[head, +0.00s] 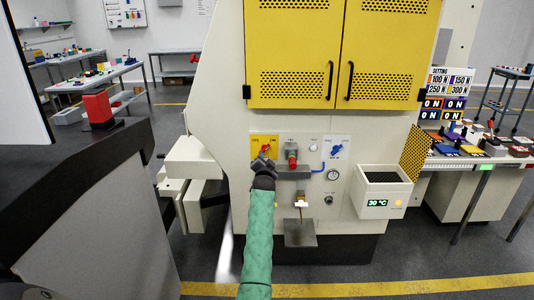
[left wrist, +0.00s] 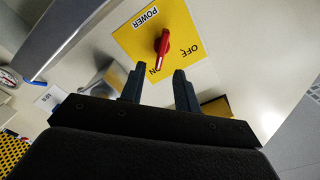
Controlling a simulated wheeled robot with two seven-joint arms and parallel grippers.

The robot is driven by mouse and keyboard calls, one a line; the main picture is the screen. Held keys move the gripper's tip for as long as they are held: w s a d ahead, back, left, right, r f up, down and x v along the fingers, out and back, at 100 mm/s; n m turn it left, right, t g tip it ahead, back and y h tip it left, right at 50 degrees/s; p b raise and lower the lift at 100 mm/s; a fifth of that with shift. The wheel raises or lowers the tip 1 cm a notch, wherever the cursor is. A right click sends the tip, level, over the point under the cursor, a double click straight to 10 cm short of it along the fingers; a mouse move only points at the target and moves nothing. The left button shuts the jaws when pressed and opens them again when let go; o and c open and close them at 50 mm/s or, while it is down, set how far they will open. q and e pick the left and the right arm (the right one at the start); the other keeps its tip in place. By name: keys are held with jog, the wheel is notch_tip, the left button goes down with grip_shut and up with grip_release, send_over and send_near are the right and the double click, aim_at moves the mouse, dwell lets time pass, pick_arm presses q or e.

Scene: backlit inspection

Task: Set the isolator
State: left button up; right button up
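The isolator is a red handle (left wrist: 162,46) on a yellow plate (left wrist: 185,50) marked POWER, OFF and ON. In the left wrist view the handle's narrow end lies by the ON mark. In the head view the red handle (head: 266,148) and yellow plate (head: 256,142) are on the machine's front panel, partly behind my gripper. My left gripper (left wrist: 157,74) is open, its two fingers apart with nothing between them. Its fingertips point at the plate, just short of the handle's narrow end; contact cannot be told. In the head view it shows dark (head: 263,160). My right gripper is not in view.
Yellow doors (head: 295,60) are above.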

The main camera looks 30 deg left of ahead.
aim_at(264, 150)
pick_arm(q)
jog(key=shift+p+x, duration=0.5)
jog(key=shift+x, duration=3.05)
grip_shut()
